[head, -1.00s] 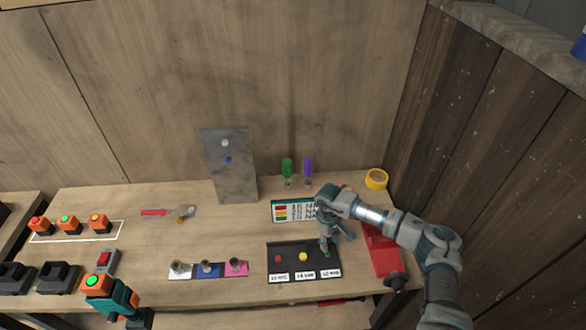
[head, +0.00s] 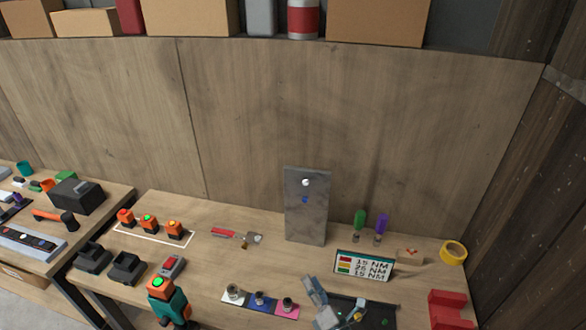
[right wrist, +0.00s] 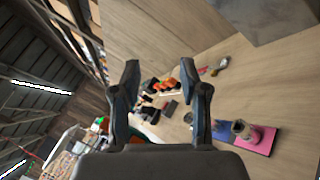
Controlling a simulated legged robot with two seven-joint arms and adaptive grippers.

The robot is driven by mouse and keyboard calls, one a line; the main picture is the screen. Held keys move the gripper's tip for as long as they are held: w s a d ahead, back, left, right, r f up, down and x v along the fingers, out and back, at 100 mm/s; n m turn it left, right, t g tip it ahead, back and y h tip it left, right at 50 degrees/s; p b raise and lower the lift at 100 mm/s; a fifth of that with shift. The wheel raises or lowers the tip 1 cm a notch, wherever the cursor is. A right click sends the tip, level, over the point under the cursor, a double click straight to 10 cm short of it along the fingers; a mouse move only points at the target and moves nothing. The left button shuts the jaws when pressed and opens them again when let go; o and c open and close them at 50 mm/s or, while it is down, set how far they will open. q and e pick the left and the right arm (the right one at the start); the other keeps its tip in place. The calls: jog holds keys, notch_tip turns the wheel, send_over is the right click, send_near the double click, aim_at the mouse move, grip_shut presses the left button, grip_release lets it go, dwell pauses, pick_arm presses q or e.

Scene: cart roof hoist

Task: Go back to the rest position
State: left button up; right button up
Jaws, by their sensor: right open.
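My right gripper (head: 328,302) is at the bottom of the head view, over the left part of the black tray (head: 375,308). In the right wrist view the right gripper (right wrist: 160,75) has its two fingers spread with nothing between them. The tray's right part shows a small green dot; the gripper hides much of the rest. My left gripper is in neither view.
A torque sign (head: 363,266) stands behind the tray. A grey panel (head: 306,215) stands upright at the back. Sockets on coloured pads (head: 260,301) lie left of the gripper. A green and orange drill (head: 170,303) stands farther left. Yellow tape (head: 453,252) lies right.

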jog(key=s+d+f+m+g+h, duration=0.3)
jog(key=s+d+f+m+h, duration=0.25)
jog(key=m, duration=0.45)
jog(key=s+d+f+m+g+h, duration=0.3)
jog(key=d+f+m+h, duration=0.1)
jog(key=d+f+m, duration=0.4)
jog(key=s+d+f+m+g, duration=0.1)
jog(key=s+f+m+g, duration=0.35)
jog(key=s, duration=0.45)
jog(key=s+d+f+m+g, duration=0.2)
jog(key=s+f+m+g, duration=0.3)
jog(key=s, duration=0.4)
notch_tip(320, 180, down, 30)
jog(key=s+b, duration=0.2)
jog(key=s, duration=0.1)
jog(key=s+d+f+g+b, duration=0.1)
jog(key=s+d+f+b, duration=0.1)
jog(key=s+f, duration=1.4)
jog(key=shift+s+d+m, duration=0.35)
